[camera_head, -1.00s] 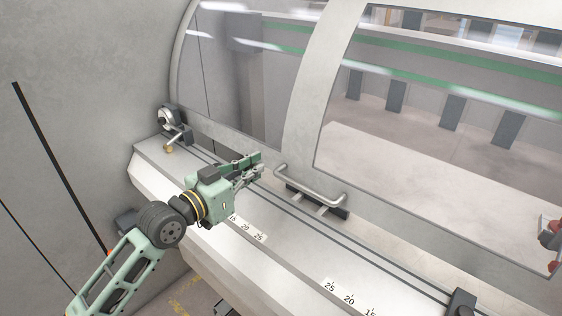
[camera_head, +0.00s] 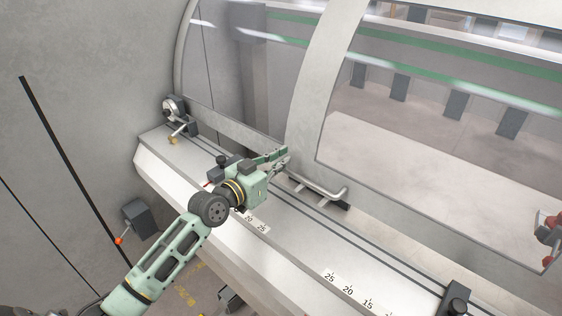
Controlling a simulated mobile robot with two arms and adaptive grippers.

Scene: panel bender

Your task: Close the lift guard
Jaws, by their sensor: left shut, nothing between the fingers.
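The lift guard (camera_head: 309,95) is a large curved grey frame with clear panes, and its lower edge sits down near the machine's ledge. A grey bar handle (camera_head: 322,192) is fixed at its lower edge. My left gripper (camera_head: 284,153) is shut and empty. Its fingertips are at the left end of the handle, in front of the guard's frame; whether they touch is not clear. The gripper body hides part of the ledge and scale. My right gripper is not in view.
The white ledge (camera_head: 295,235) with number scales runs diagonally below the guard. A clamp-like fitting (camera_head: 176,112) stands at its left end and a black block (camera_head: 456,299) at lower right. A grey box with an orange-tipped lever (camera_head: 137,218) is at left. A red part (camera_head: 549,228) shows at right.

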